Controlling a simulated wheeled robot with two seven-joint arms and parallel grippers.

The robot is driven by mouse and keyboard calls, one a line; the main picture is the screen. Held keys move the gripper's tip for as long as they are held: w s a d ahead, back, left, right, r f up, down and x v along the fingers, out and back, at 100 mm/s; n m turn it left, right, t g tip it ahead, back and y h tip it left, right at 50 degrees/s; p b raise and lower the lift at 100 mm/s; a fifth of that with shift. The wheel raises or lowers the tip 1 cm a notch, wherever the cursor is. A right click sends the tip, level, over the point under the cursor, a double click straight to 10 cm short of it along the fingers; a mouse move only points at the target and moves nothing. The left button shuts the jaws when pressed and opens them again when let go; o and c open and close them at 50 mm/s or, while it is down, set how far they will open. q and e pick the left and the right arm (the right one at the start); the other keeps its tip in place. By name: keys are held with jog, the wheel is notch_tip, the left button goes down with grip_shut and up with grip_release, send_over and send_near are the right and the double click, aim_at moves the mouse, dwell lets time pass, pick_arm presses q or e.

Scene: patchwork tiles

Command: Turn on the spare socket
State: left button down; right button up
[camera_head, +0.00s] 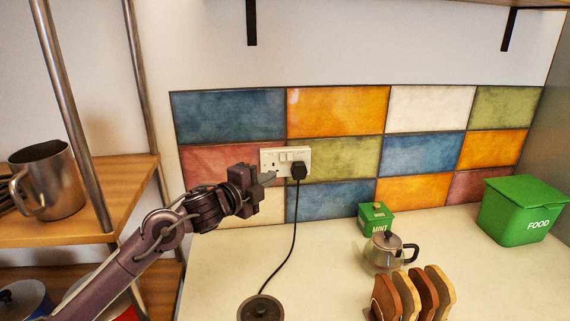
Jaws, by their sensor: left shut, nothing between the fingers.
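A white double wall socket (285,155) is set in the coloured tiles above the counter. A black plug (299,170) with a cable fills its right outlet. The left outlet (274,167) is empty, partly close behind my gripper's tip. Small switches sit along the plate; their positions are too small to tell. My left gripper (270,177) is shut and empty, just in front of and below the left part of the socket. I cannot tell whether it touches the plate. My right gripper is not in view.
The black cable (291,240) runs down to a round dark base (261,309) on the counter. A green MINT tin (376,220), a glass teapot (384,253), a rack of toast (412,294) and a green FOOD box (524,212) stand to the right. A shelf with a metal mug (52,180) is left.

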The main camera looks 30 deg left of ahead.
pick_arm(q)
send_near(290, 156)
jog(key=w+d, duration=0.3)
jog(key=d, duration=0.1)
jog(key=shift+w+a+f, duration=0.25)
jog(key=shift+w+a, duration=0.1)
jog(key=shift+w, duration=0.2)
jog(key=shift+w+a+f, duration=0.3)
jog(key=shift+w+a, duration=0.1)
jog(key=shift+w, duration=0.15)
jog(key=shift+w+a+f, duration=0.25)
jog(key=shift+w+a, duration=0.1)
jog(key=shift+w, duration=0.25)
